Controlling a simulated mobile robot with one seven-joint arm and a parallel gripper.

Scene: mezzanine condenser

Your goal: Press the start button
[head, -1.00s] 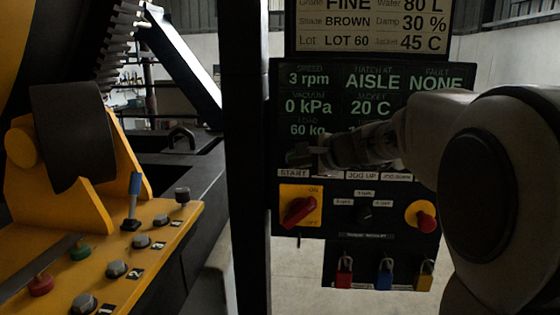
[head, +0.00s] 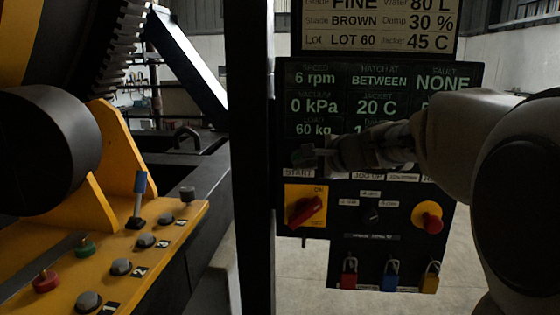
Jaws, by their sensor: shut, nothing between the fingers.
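The dark control panel (head: 290,235) hangs at centre right. Its START label (head: 298,173) is at the upper left of the control rows. The start button itself is not distinguishable; my gripper (head: 306,157) covers the area just above that label. My gripper is shut and empty, and reaches in from the right in front of the panel. I cannot tell whether its tips touch the button. The panel's display (head: 315,78) reads 6 rpm, hatch BETWEEN, fault NONE, vacuum 0 kPa, jacket 20 C, load 60 kg; its lower right is partly hidden.
A red rotary switch (head: 306,209) on yellow and a red knob (head: 428,217) sit below. Several padlocks (head: 389,276) hang under the panel. A black post (head: 252,200) stands to its left.

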